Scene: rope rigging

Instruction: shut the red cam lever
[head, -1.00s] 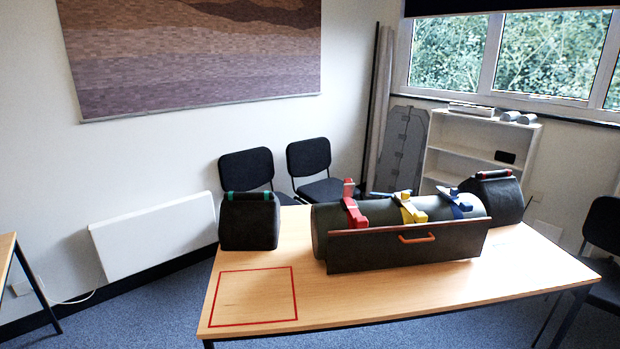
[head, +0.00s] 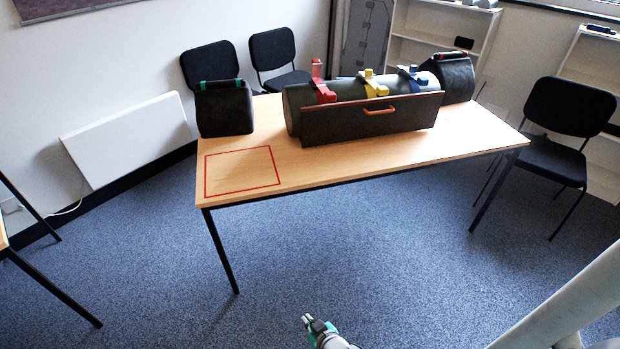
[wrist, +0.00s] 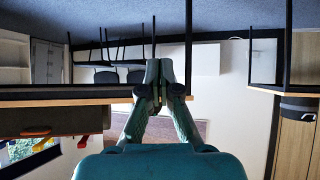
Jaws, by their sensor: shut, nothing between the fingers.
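The red cam lever (head: 323,91) is on the left part of a dark grey cylinder (head: 292,110) on the table. Its red handle end stands up above the cylinder in the head view. It also shows in the wrist view (wrist: 83,142), which is upside down. My gripper (head: 316,322) is low in front of the table, well apart from the lever. In the wrist view the fingers (wrist: 160,80) are together with nothing between them.
A yellow lever (head: 374,86) and a blue lever (head: 412,78) sit right of the red one. A dark panel with an orange handle (head: 380,111) fronts the cylinder. Dark bags (head: 225,108) (head: 452,78) flank it. A red outlined square (head: 242,172) marks clear tabletop (head: 430,145).

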